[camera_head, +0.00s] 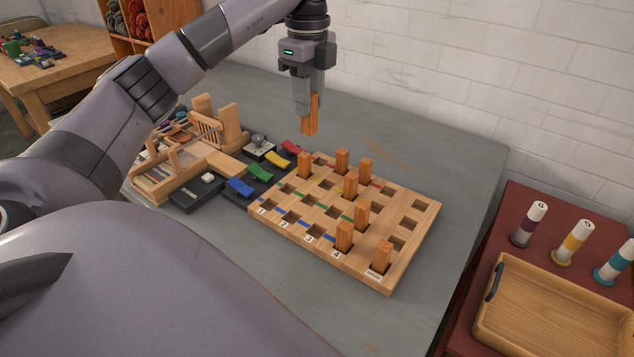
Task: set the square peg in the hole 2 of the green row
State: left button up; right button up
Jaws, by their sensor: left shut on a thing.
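My left gripper (308,104), pointing down, is shut on an orange-brown square peg (310,122), held above and beyond the back left of the peg board. The pale wooden peg board (410,268) has a grid of square holes, with numbers along its front edge and blue, green and other coloured marks between holes. Hole 2 of the green row (309,199) looks empty. Several similar pegs stand in other holes, among them one at the back left (304,165) and one at the front right (382,257). My right gripper is not in view.
Left of the board are blue (240,187), green (260,173), yellow (277,159) and red (291,146) pieces and a wooden loom-like frame (165,180). A red side table at right holds a wooden tray (484,343) and numbered spools (571,243). Grey table is clear behind the board.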

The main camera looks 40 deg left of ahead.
aim_at(309, 132)
pick_arm(q)
notch_tip(309, 132, down, 6)
jog(key=shift+s+f+b, duration=0.15)
jog(key=shift+f+b, duration=0.1)
jog(key=shift+b, duration=0.9)
jog(key=shift+f, duration=6.35)
jog(key=shift+b, duration=0.3)
jog(key=o, duration=1)
jog(key=shift+f, duration=0.15)
notch_tip(309, 132, up, 12)
jog(key=shift+r, duration=0.2)
